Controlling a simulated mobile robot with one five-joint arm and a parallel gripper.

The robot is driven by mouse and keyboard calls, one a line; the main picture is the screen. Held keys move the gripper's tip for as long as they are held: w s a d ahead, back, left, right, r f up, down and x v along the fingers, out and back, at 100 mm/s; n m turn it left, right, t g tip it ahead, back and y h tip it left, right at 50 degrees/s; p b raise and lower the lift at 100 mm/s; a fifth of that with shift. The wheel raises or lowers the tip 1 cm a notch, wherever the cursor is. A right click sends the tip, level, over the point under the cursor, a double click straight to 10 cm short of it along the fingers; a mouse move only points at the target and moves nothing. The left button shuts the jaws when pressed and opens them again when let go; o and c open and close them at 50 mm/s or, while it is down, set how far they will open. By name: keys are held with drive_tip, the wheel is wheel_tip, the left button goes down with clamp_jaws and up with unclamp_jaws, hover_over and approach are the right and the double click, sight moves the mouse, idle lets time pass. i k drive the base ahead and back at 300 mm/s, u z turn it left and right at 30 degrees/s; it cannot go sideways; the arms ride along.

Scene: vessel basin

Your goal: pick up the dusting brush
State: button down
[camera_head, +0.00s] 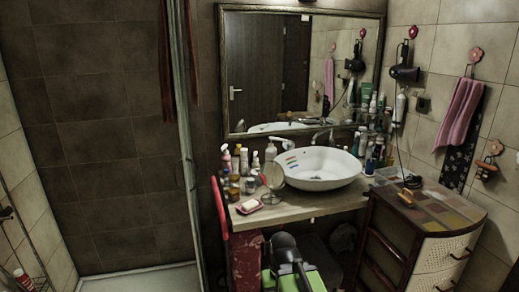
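A small brown and orange item that looks like the dusting brush (406,196) lies on top of the drawer cabinet (440,212) at the right, near its left front edge. It is small and dark in this view, so its bristles cannot be made out. A black and green part that appears to be my own arm shows at the bottom centre, in front of the counter and left of the cabinet. My gripper's fingers cannot be made out there. Nothing is seen touching the brush.
More bottles crowd behind the basin. A pink towel (460,112) hangs above the cabinet.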

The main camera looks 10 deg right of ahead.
sight(408, 200)
drive_tip(key=u, duration=0.8)
drive_tip(key=k, duration=0.25)
drive_tip(key=u, duration=3.05)
drive_tip(key=k, duration=1.75)
drive_tip(key=z, duration=0.2)
